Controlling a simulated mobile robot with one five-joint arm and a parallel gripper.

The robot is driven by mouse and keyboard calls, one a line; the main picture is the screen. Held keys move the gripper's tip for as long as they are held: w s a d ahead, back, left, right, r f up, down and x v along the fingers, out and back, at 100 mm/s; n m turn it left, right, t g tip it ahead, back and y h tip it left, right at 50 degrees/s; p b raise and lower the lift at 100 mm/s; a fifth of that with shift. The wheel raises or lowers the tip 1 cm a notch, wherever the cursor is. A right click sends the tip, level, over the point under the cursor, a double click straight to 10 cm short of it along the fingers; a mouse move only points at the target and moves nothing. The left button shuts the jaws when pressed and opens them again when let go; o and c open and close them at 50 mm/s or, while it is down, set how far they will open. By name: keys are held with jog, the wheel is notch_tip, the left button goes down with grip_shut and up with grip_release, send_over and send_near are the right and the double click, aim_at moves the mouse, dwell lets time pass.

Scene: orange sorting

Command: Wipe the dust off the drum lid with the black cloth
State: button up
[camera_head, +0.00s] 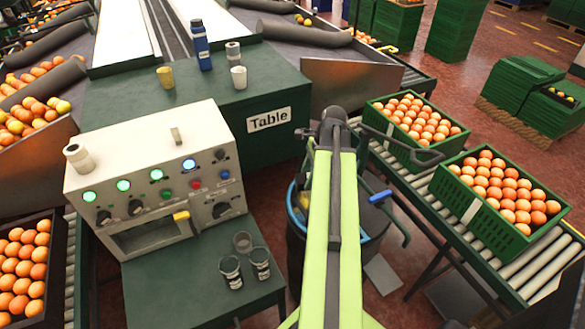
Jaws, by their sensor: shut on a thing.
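A dark drum (297,255) with a blue rim stands on the floor right of the small front table, mostly hidden behind my green arm. A yellow thing and several blue parts show at its top, beside the arm. My arm reaches forward over the drum to a dark joint. My gripper is hidden beyond or below the arm, so I cannot see its jaws or what they hold.
A roller conveyor (540,280) with green crates of oranges (467,208) runs right of the drum. A control box (150,175) and several dark cups (231,270) stand left. The green table (215,118) is behind.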

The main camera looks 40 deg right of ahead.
jog(key=b, duration=0.6)
send_over(306, 198)
jog(key=shift+f, duration=2.95)
jog(key=shift+a, duration=0.1)
jog(key=shift+a, duration=0.1)
